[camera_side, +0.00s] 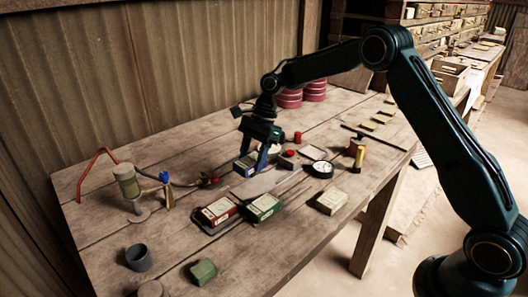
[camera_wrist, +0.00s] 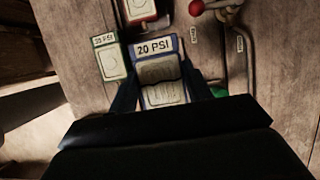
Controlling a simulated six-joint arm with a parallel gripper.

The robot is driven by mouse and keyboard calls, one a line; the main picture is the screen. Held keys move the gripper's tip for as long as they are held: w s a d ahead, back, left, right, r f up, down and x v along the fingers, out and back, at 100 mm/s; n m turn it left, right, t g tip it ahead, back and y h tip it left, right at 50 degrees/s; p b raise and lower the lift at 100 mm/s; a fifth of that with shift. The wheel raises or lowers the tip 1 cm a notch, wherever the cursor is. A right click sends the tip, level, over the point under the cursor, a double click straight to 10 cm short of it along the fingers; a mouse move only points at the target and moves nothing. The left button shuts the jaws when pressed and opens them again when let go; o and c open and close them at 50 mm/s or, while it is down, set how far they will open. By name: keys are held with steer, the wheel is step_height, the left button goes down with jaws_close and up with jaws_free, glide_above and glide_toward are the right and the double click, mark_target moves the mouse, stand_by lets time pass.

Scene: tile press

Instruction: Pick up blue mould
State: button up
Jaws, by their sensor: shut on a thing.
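The blue mould (camera_side: 244,166) is a small block with a blue rim and a pale top, left of the middle of the table in the side view. In the wrist view the blue mould (camera_wrist: 156,47) carries a "20 PSI" label and a pale patterned face. My gripper (camera_side: 257,164) points down with its fingers shut on the mould's two sides. In the wrist view my gripper (camera_wrist: 165,92) has one finger at each side of it. I cannot tell whether the mould touches the table.
A red mould (camera_side: 216,212), a green mould (camera_side: 264,207) and a cream mould (camera_side: 331,202) lie towards the front. A burner stand (camera_side: 128,184) with a red hose (camera_side: 92,166) is at left. Red round stacks (camera_side: 290,98) stand behind.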

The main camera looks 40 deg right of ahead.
steer(key=shift+r, duration=1.05)
steer(key=shift+s+d, duration=0.1)
steer(key=shift+s+d+f, duration=0.15)
steer(key=shift+s+d, duration=0.25)
steer(key=shift+d, duration=0.15)
steer(key=s+d+f, duration=0.2)
steer(key=s+d, duration=0.5)
steer(key=s, duration=0.1)
steer(key=shift+f, duration=0.2)
steer(key=shift+a+f, duration=0.1)
steer(key=shift+f, duration=2.9)
